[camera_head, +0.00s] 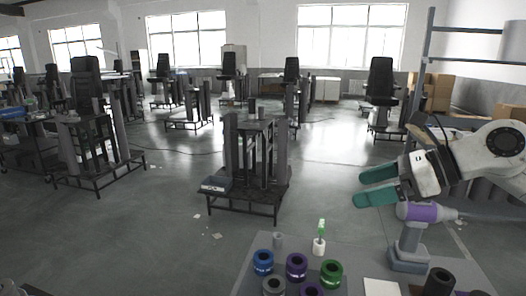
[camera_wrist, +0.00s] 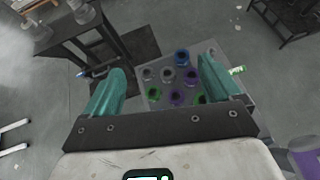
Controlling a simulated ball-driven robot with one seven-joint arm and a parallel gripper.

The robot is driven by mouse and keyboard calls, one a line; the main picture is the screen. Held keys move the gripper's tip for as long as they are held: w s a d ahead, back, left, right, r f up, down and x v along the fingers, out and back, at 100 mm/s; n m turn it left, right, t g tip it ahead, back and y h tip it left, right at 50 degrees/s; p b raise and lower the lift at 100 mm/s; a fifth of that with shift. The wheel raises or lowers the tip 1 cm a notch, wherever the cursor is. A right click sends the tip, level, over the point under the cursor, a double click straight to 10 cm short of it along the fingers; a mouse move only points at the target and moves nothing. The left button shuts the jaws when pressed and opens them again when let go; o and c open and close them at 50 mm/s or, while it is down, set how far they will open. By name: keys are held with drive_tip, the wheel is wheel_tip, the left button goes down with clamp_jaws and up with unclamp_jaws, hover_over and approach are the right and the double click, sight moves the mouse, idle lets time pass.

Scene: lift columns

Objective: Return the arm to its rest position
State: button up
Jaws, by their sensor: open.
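My gripper (camera_head: 378,188) is at the right of the head view, with its two teal fingers apart and nothing between them. My white arm comes in from the right edge and holds the gripper raised, to the left of a purple and grey tool (camera_head: 420,212). In the wrist view the gripper (camera_wrist: 160,82) shows both teal fingers spread wide. The table with colored rings lies below and beyond the fingertips, apart from them.
A metal shelf (camera_head: 425,60) stands behind my arm. Open floor lies left of the table.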

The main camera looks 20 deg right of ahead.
drive_tip(key=w+a+r+m+t+y, duration=0.1)
drive_tip(key=w+a+r+t+y, duration=0.15)
drive_tip(key=a+r+y, duration=0.45)
wheel_tip(320, 180, up, 12)
drive_tip(key=s+a+f+m+t, duration=0.1)
drive_tip(key=m+t, duration=0.8)
drive_tip(key=w+d+f+m+t+h, duration=0.15)
drive_tip(key=d+f+m+h, duration=0.3)
drive_tip(key=m+h, duration=0.7)
drive_tip(key=d+f+m+t+h, duration=0.2)
drive_tip(key=d+f+m+h, duration=0.3)
drive_tip(key=m+h, duration=0.7)
drive_tip(key=s+a+f+m+g+y, duration=0.15)
drive_tip(key=f+m+g, duration=0.3)
drive_tip(key=f, duration=0.75)
drive_tip(key=s+a+f+m+g+y, duration=0.1)
drive_tip(key=s+f+m+g+y, duration=0.3)
drive_tip(key=f, duration=0.7)
drive_tip(key=s+a+f+m+g+y+b, duration=0.1)
drive_tip(key=s+f+g, duration=0.6)
drive_tip(key=s+f, duration=0.7)
drive_tip(key=s+a+f+m+g+y+b, duration=0.1)
drive_tip(key=s+a+f+g, duration=0.3)
drive_tip(key=s+f, duration=1.1)
wheel_tip(320, 180, down, 2)
drive_tip(key=m+g, duration=0.1)
drive_tip(key=g, duration=0.1)
drive_tip(key=shift+g, duration=0.35)
